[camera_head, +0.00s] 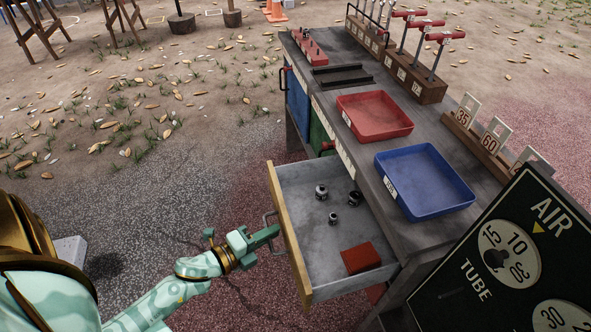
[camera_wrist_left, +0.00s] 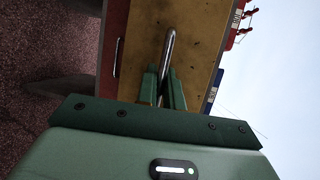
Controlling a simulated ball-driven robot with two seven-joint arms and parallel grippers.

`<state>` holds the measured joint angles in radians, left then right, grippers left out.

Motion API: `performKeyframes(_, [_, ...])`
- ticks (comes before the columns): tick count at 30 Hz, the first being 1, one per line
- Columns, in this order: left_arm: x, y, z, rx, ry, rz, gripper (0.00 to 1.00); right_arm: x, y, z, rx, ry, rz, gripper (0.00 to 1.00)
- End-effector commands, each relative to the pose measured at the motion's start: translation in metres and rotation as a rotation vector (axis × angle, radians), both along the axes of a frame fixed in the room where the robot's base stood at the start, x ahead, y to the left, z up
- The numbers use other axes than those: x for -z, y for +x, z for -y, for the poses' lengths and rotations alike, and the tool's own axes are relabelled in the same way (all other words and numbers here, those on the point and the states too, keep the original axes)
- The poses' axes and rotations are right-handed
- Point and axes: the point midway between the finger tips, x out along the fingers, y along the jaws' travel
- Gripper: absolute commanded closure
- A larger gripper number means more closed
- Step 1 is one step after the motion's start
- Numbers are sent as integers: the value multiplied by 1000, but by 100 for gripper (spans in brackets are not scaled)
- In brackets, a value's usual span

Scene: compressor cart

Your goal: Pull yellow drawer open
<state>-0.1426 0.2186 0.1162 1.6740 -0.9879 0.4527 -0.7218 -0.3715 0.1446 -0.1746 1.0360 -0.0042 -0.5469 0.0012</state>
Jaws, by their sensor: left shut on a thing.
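The yellow drawer (camera_head: 288,238) stands pulled out from the cart, its grey inside showing in the head view. Inside lie several small dark metal fittings (camera_head: 321,191) and a red block (camera_head: 360,258). My left gripper (camera_head: 268,233) is at the drawer's front, its fingers shut on the metal handle. In the left wrist view the yellow front (camera_wrist_left: 196,45) fills the upper middle, and the bar handle (camera_wrist_left: 167,60) runs between the two green fingers (camera_wrist_left: 164,88). My right gripper is not in view.
The cart top (camera_head: 375,150) carries a red tray (camera_head: 374,115), a blue tray (camera_head: 425,182) and a rack of red-handled tools (camera_head: 400,72). Blue and green drawers (camera_head: 321,138) are farther along. A dark AIR panel (camera_head: 500,260) stands at lower right.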

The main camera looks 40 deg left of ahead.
Motion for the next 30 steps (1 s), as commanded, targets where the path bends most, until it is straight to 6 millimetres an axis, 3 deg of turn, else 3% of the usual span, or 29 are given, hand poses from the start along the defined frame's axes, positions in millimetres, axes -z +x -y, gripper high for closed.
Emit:
performKeyframes(9, [1,-32,-24,0,1,-3,100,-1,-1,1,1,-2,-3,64])
performKeyframes(24, [1,-37,-28,0,1,-2,100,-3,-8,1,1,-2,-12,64])
performKeyframes(25, [1,-37,-28,0,1,-2,86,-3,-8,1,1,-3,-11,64])
performKeyframes(26, [1,-36,-28,0,1,-2,82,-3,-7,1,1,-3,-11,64])
performKeyframes(30, [1,-36,-28,0,0,-1,82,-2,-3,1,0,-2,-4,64])
